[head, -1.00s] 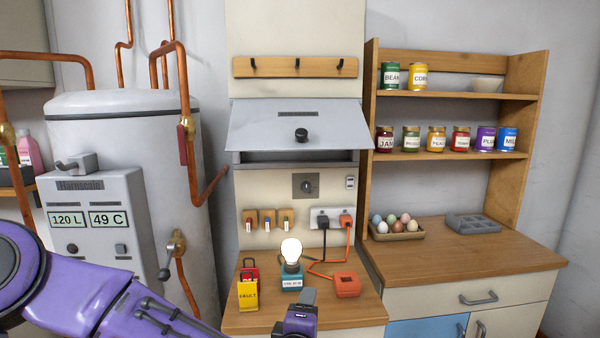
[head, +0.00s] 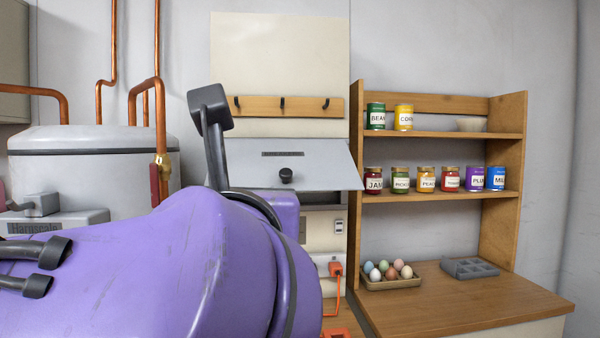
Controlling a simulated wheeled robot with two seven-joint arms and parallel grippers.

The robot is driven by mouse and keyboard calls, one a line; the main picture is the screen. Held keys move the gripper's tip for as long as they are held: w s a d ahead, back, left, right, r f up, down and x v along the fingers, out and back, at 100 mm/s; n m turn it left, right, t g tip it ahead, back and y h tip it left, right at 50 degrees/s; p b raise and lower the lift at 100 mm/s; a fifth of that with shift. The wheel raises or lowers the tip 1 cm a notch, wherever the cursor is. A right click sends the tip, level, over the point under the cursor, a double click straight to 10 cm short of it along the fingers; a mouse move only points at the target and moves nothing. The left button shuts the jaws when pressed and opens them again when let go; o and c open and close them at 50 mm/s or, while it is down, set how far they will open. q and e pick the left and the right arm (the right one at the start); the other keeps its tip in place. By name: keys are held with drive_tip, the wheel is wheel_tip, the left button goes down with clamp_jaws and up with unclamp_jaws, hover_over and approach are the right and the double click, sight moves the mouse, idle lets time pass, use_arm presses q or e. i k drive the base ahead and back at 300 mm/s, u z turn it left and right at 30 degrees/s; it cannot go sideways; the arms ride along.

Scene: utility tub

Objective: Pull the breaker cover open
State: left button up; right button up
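The breaker cover (head: 260,156) is a pale grey flap on the cream wall unit, with a black knob (head: 286,175) at its middle. It is tilted outward, its lower edge standing away from the unit, with a dark gap showing below it at the right. My purple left arm (head: 190,265) fills the lower left and hides the cover's lower left part and the panel below. My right gripper is not in view.
A wooden hook rail (head: 288,106) is above the cover. A wooden shelf (head: 440,197) with cans and jars stands at the right. A grey boiler (head: 90,165) with copper pipes is at the left.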

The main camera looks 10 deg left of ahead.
sight(301, 165)
drive_tip(key=i, duration=0.85)
drive_tip(key=z, duration=0.05)
